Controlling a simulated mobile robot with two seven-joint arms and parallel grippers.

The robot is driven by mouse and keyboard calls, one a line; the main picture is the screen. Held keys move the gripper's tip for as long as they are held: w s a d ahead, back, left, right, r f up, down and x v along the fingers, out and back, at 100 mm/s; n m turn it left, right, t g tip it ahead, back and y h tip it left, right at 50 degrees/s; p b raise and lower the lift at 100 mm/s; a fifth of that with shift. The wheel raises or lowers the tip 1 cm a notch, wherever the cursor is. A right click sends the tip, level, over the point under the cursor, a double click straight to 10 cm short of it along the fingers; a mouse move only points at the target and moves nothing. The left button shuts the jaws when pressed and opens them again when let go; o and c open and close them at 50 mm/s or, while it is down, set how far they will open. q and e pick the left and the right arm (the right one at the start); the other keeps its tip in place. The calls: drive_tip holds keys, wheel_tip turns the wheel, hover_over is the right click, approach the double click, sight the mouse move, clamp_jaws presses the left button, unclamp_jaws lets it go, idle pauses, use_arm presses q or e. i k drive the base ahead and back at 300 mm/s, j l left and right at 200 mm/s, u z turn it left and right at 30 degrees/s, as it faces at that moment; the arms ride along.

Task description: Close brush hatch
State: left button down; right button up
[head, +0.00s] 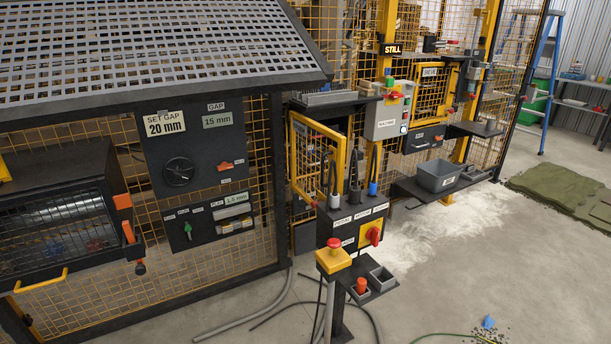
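No label reading "brush" is legible, so I cannot tell for sure which part is the brush hatch. At the left, a dark box has a clear or meshed front panel (55,225) with a yellow handle (41,281) along its lower edge. Orange-ended latches (129,232) are at its right side. I cannot tell whether this panel is fully shut. Near the middle, a yellow-framed mesh door (318,160) stands swung outward. Neither of my grippers is in view.
A control post (334,255) with a red-topped yellow button stands in front of the yellow-framed door. Grey hoses (245,318) lie on the floor. White powder (420,230) is spread behind the post. Concrete floor (500,270) is mostly open at the right.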

sight(339, 154)
drive_tip(key=i+j, duration=0.15)
drive_tip(key=j, duration=0.25)
drive_tip(key=i+j, duration=0.2)
drive_tip(key=j, duration=0.15)
drive_tip(key=i+j, duration=0.15)
drive_tip(key=j, duration=0.25)
drive_tip(key=i+j, duration=0.15)
drive_tip(key=j, duration=0.25)
drive_tip(key=i+j, duration=0.2)
drive_tip(key=j, duration=0.2)
drive_tip(key=i+j, duration=0.15)
drive_tip(key=j, duration=0.2)
drive_tip(key=i+j, duration=0.15)
drive_tip(key=j, duration=0.25)
drive_tip(key=z, duration=0.05)
